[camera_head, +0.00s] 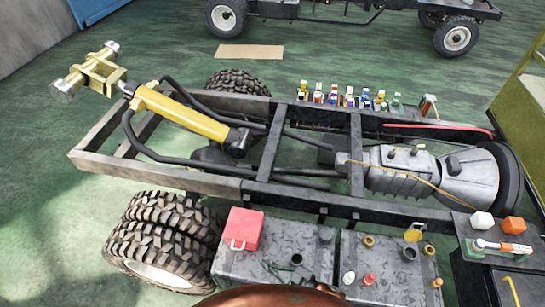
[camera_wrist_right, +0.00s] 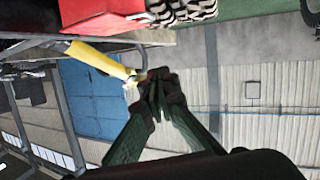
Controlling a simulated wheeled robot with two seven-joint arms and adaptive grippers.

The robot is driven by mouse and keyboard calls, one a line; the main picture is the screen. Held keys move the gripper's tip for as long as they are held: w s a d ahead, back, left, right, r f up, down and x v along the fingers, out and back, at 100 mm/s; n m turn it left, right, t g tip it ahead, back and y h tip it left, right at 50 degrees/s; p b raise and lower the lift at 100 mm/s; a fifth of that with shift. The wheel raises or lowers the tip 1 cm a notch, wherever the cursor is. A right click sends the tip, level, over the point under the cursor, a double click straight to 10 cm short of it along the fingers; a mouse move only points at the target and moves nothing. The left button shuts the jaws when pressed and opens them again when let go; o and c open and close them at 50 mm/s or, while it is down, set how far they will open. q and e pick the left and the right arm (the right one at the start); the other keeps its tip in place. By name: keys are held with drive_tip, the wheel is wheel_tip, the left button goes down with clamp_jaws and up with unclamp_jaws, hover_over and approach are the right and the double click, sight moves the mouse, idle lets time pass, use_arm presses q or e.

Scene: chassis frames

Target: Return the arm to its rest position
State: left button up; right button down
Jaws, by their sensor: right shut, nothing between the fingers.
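My right gripper (camera_wrist_right: 160,82) shows in the wrist view with its green fingers converging and the dark tips together, nothing between them. In the head view a small dark part of it (camera_head: 288,272) shows low over the grey tank (camera_head: 240,268), beside the red box (camera_head: 243,229); whether it touches the tank I cannot tell. The brown rounded shape at the bottom edge hides what lies below. My left gripper is in neither view.
The chassis frame (camera_head: 172,172) with a yellow cylinder (camera_head: 185,114) lies beyond the tanks. Large tyres (camera_head: 165,238) stand at left. Several small bottles (camera_head: 349,97) line the far rail. Orange and white blocks (camera_head: 513,225) sit at right. Green floor is open at left.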

drive_tip(key=w+d+r+m+t+h, duration=0.1)
drive_tip(key=w+d+m+h, duration=0.25)
drive_tip(key=d, duration=0.55)
drive_tip(key=w+d+r+m+t+h, duration=0.1)
drive_tip(key=w+d+m+h, duration=0.3)
drive_tip(key=d, duration=0.5)
drive_tip(key=s+d+f+m+g+h, duration=0.1)
drive_tip(key=s+d+m+g+h, duration=0.5)
drive_tip(key=s+d, duration=1.4)
drive_tip(key=s+a+f+n+g+b, duration=0.1)
drive_tip(key=s+f, duration=0.1)
drive_tip(key=f, duration=1.5)
drive_tip(key=s+a+f+g+b, duration=0.1)
drive_tip(key=s+f, duration=0.1)
drive_tip(key=f, duration=1.4)
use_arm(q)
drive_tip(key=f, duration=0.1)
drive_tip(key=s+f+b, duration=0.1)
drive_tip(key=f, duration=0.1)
use_arm(e)
drive_tip(key=s+f+g+y, duration=0.1)
drive_tip(key=s+f, duration=1.6)
drive_tip(key=s, duration=0.1)
drive_tip(key=shift+f+n, duration=0.3)
drive_tip(key=shift+n, duration=0.15)
